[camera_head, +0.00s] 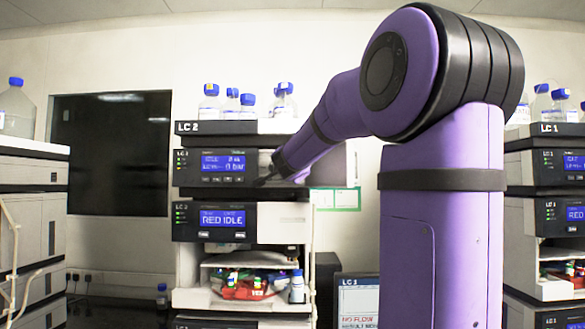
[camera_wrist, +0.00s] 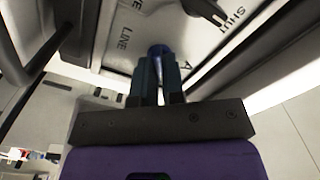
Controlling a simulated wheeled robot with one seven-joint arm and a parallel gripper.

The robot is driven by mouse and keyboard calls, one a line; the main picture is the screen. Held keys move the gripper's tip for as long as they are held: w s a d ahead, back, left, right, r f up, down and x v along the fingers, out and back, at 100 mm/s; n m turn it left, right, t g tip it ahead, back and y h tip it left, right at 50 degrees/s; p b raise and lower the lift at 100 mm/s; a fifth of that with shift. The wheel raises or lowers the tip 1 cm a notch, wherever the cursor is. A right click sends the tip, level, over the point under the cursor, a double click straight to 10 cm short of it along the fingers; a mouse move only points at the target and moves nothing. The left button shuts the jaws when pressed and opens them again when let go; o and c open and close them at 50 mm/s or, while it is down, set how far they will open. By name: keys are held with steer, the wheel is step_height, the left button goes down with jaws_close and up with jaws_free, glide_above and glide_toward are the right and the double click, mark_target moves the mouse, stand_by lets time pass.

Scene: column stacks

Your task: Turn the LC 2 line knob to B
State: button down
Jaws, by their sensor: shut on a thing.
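The LC 2 stack (camera_head: 215,128) stands at the left of centre in the head view, with its name on the top tray. My gripper (camera_head: 270,178) reaches its front from the right, beside the upper blue display; the knob is too small or hidden there. In the wrist view my gripper (camera_wrist: 158,82) is shut on a blue knob (camera_wrist: 158,50) on a pale panel. The word LINE is printed to the knob's left and the letter A to its right. The fingers hide part of the knob, so its pointing is hard to tell. No B is legible.
A black knob (camera_wrist: 208,10) marked SHUT sits on the same panel, close by. Blue-capped bottles (camera_head: 247,105) stand on top of the stack. The LC 1 stack (camera_head: 545,129) is at the right and an LC 3 screen (camera_head: 358,302) is below.

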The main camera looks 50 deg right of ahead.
steer(key=m, duration=0.4)
steer(key=shift+f+m, duration=0.1)
steer(key=shift+m, duration=1.7)
steer(key=shift+f+m, duration=0.1)
steer(key=shift+m, duration=0.2)
steer(key=c, duration=1.2)
jaws_free()
steer(key=shift+s, duration=0.1)
steer(key=v, duration=1)
steer(key=shift+s+a, duration=0.2)
steer(key=shift+a, duration=0.05)
